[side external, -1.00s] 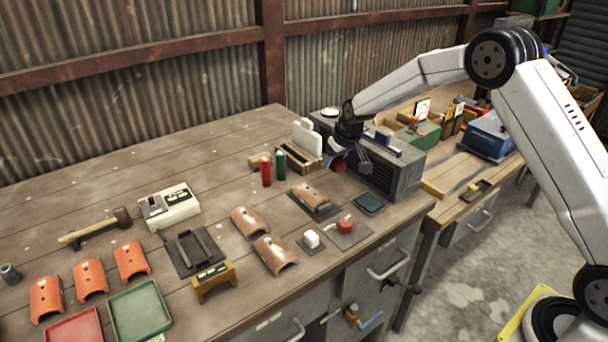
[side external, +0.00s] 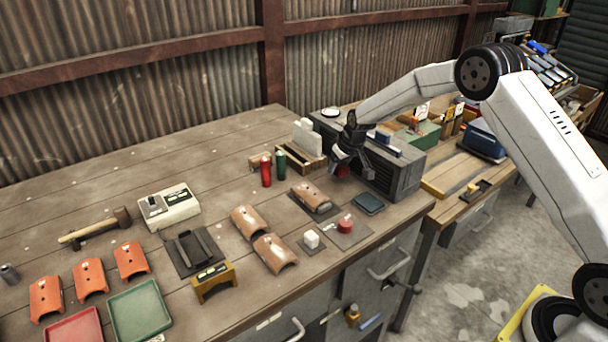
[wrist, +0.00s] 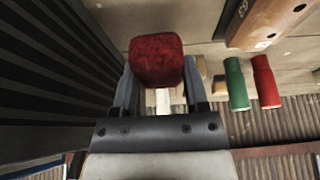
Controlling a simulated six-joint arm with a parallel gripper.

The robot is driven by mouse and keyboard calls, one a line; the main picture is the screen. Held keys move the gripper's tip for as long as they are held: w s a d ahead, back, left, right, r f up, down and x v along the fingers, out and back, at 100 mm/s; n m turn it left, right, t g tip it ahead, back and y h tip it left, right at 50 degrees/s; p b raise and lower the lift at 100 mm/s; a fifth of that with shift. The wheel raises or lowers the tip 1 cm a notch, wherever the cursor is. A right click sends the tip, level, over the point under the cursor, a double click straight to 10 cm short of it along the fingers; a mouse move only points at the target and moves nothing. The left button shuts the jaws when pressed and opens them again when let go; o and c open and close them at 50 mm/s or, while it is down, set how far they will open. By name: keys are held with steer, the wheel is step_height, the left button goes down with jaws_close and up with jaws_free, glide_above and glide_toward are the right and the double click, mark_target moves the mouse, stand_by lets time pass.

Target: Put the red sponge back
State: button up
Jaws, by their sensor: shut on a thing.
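The red sponge (wrist: 157,60) is a dark red block with rounded corners. My gripper (wrist: 158,82) is shut on it, with one finger on each side in the wrist view. In the side view the sponge (side external: 342,172) is a small red patch under my gripper (side external: 351,164), partly hidden by the fingers. I cannot tell whether the sponge touches the bench. A separate red object (side external: 345,226) sits on a dark mat near the bench's front edge.
A red cylinder (side external: 266,171) and a green cylinder (side external: 281,164) stand left of my gripper, by a wooden holder (side external: 296,155).

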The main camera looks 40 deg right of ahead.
steer(key=shift+f, duration=1.75)
steer(key=o, duration=1.2)
steer(key=shift+r, duration=0.1)
steer(key=shift+v, duration=3.75)
steer(key=shift+s, duration=0.2)
